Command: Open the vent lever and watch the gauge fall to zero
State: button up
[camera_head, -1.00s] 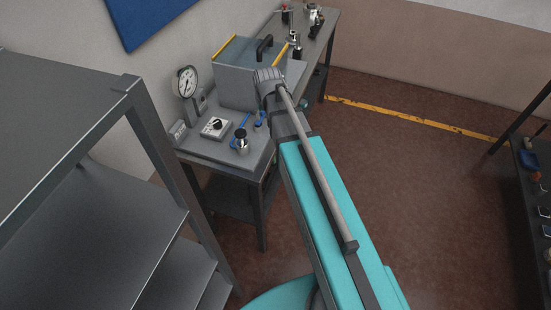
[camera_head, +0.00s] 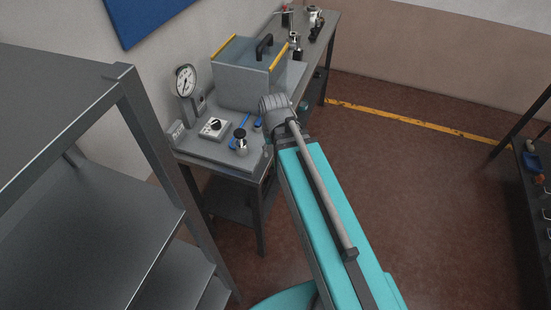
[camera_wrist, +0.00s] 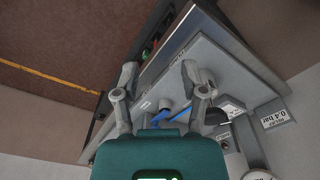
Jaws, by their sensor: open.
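The round white gauge (camera_head: 185,81) stands on a post at the back left of the bench; its needle is off to one side, but I cannot read the value. I cannot tell for sure which blue part is the vent lever. In the head view my own arm hides the gripper.
A clear-walled box (camera_head: 243,83) with yellow edges and a black handle stands behind the fittings. A control box (camera_head: 214,128) with a black knob is beside the gauge. A grey shelf unit (camera_head: 128,110) stands close at left. Open floor (camera_head: 410,190) lies to the right.

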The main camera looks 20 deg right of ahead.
jog(key=shift+s+a+f+g, duration=0.1)
jog(key=shift+s+f+g, duration=0.05)
jog(key=shift+s, duration=0.5)
jog(key=shift+s+f+g, duration=0.15)
jog(key=shift+s, duration=0.45)
jog(key=shift+s, duration=0.2)
dwell(2.2)
